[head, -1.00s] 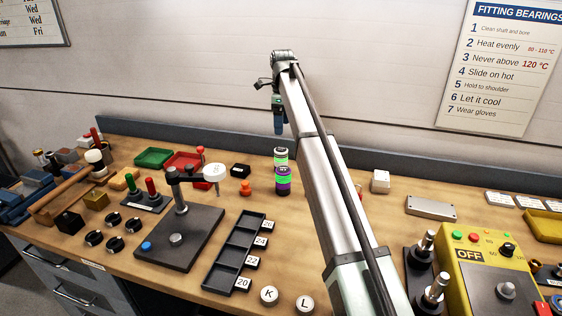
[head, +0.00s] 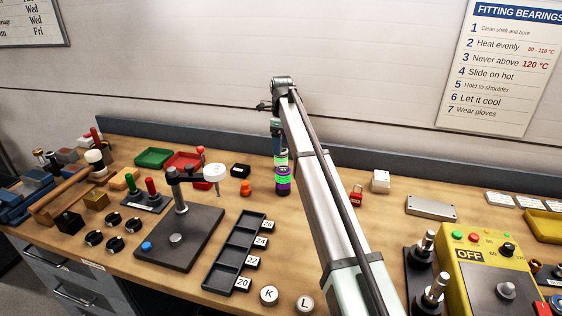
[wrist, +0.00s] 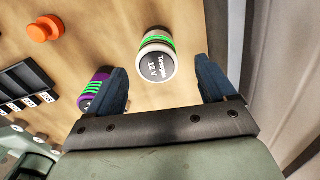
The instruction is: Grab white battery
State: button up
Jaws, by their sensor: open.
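The white battery (wrist: 157,58), with green bands and a dark lettered top, shows in the wrist view between and beyond the open fingers of my gripper (wrist: 161,66). I see no finger touching it. In the head view the white battery (head: 281,161) stands just behind the purple battery (head: 284,185), and my gripper (head: 278,145) is right above it, hiding its upper part. The purple battery also shows in the wrist view (wrist: 95,90), beside the left finger, which partly hides it.
An orange knob-like piece (head: 245,188) stands left of the batteries, and a black block (head: 240,170) farther back. A dark slotted tray (head: 238,252) lies in front. A red padlock (head: 356,196) and a white block (head: 380,181) are to the right. The wall is close behind.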

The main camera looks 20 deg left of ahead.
aim_at(281, 160)
jog(key=shift+s+f, duration=0.15)
jog(key=shift+f, duration=2.35)
jog(key=shift+c, duration=0.4)
jog(key=c, duration=1.3)
